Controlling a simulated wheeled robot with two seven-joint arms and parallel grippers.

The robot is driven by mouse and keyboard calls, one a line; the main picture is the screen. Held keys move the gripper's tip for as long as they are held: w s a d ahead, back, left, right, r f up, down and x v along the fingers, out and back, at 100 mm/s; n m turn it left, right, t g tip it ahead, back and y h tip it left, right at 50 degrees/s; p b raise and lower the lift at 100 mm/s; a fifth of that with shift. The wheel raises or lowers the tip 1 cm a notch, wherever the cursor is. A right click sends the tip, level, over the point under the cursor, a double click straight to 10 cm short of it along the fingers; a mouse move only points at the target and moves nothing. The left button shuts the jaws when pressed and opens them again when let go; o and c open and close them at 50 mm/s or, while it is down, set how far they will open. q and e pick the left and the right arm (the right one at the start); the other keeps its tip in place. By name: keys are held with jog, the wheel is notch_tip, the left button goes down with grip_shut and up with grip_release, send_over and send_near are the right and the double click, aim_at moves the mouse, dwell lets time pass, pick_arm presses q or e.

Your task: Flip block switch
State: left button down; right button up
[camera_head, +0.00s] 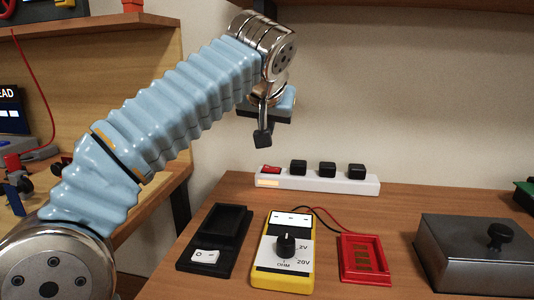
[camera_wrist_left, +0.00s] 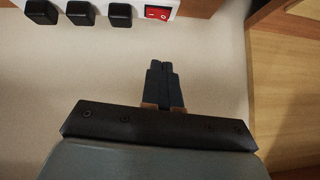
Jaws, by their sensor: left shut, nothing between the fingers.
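My left gripper (camera_head: 263,137) hangs in the air above the left end of a white power strip (camera_head: 318,184). It is shut and empty, and its dark fingers also show pressed together in the left wrist view (camera_wrist_left: 162,75). The strip has a red rocker switch (camera_head: 269,169) at its left end; this red switch (camera_wrist_left: 158,13) is also at the top edge of the wrist view, apart from the fingertips. A black block (camera_head: 234,222) with a white rocker switch (camera_head: 205,256) lies on the table, front left. My right gripper is not in view.
Several black plugs (camera_head: 328,170) stand in the strip. A yellow multimeter (camera_head: 283,262), a red frame (camera_head: 364,258) and a grey metal box with a knob (camera_head: 477,252) are on the wooden table. A wall stands behind. A side bench with cables is at left.

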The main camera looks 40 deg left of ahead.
pick_arm(q)
jog(key=b, duration=0.2)
send_over(265, 169)
jog(key=s+d, duration=0.1)
jog(key=d, duration=0.1)
notch_tip(265, 169, down, 7)
jog(key=f, duration=0.1)
jog(key=f+b, duration=0.1)
jog(key=f, duration=0.1)
jog(key=shift+a, duration=0.3)
jog(key=shift+f, duration=0.45)
jog(key=shift+s+a+f+t+h+b, duration=0.2)
jog(key=shift+f+t+h+b, duration=0.1)
jog(key=shift+f+b, duration=0.35)
jog(key=shift+a+r, duration=0.1)
jog(key=shift+r, duration=0.05)
